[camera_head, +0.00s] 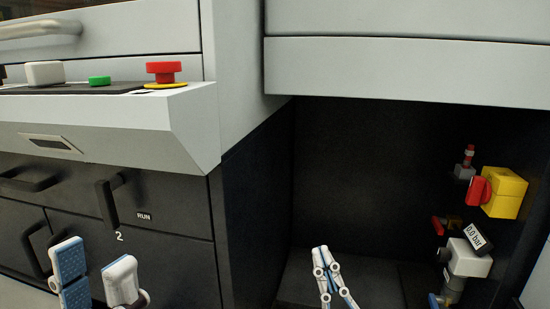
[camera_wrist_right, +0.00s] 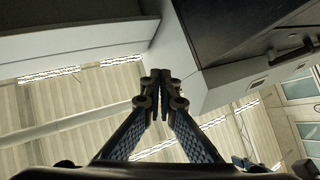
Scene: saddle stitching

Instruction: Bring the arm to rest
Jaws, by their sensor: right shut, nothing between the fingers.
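My right gripper (camera_head: 320,251) points upward in front of the dark recess at the bottom middle of the head view. Its two fingers are shut with nothing between them, and it touches nothing that I can see. In the right wrist view its fingertips (camera_wrist_right: 160,82) meet at the centre. My left gripper (camera_head: 95,256) is at the lower left of the head view, in front of the dark drawer fronts. Its two fingers stand apart with nothing visible between them.
A control panel with a red button (camera_head: 164,71) and a green button (camera_head: 100,80) juts out at upper left. A black handle (camera_head: 108,200) is near a "RUN" label. In the recess at right are a yellow box (camera_head: 503,192) with a red knob and a gauge (camera_head: 474,236) reading 0.0 bar.

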